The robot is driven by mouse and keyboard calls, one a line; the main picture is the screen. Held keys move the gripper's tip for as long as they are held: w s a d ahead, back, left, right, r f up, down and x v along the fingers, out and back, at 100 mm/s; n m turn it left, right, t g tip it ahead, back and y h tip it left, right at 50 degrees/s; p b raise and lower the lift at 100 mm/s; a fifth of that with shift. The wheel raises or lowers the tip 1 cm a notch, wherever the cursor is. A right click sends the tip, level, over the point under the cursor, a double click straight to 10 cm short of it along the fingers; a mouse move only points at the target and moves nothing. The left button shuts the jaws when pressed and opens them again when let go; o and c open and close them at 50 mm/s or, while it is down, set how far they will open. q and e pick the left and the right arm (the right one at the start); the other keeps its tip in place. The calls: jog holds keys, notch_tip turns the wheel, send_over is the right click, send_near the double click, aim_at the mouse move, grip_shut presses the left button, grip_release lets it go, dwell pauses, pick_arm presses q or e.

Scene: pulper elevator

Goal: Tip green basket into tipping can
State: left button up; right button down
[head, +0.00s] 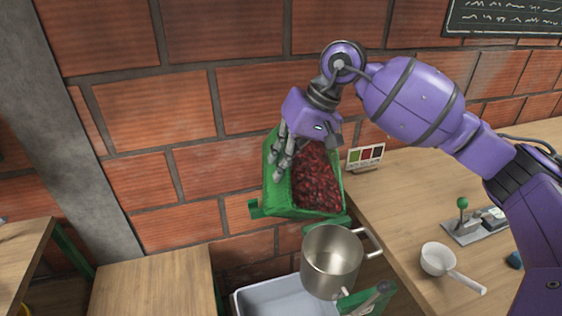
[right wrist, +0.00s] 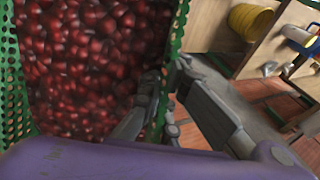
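The green basket (head: 273,190), full of dark red cherries, is in the middle of the head view, in front of the brick wall. It looks tilted toward me, with the cherries still inside. My right gripper (head: 284,158) is shut on its left wall. In the right wrist view the fingers (right wrist: 162,112) lie on either side of the green mesh rim, and the cherries (right wrist: 85,60) fill the basket. The steel tipping can (head: 330,262) stands just below the basket, its open mouth up and its inside looking empty. My left gripper is out of view.
A pale tub (head: 275,300) sits beneath the can. The right wooden counter (head: 400,200) holds a colour card (head: 365,157), a white scoop (head: 440,260) and a green-knobbed lever (head: 462,205). A wooden table (head: 150,285) stands at lower left. A yellow bucket (right wrist: 250,20) shows in the right wrist view.

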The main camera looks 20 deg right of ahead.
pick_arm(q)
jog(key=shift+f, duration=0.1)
pick_arm(e)
jog(key=shift+r, duration=0.2)
jog(key=shift+s+d+t+b, duration=0.1)
jog(key=shift+d+t+b, duration=0.1)
jog(key=shift+t+b, duration=0.15)
jog(key=shift+s+d+r+t+y+b, duration=0.1)
jog(key=shift+s+d+t+y+b, duration=0.25)
jog(key=shift+y+b, duration=0.3)
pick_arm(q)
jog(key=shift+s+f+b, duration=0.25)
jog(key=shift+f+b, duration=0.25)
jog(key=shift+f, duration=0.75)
pick_arm(e)
jog(key=shift+s+r, duration=0.3)
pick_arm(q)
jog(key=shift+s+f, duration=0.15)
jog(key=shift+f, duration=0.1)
pick_arm(e)
jog(key=shift+t, duration=0.3)
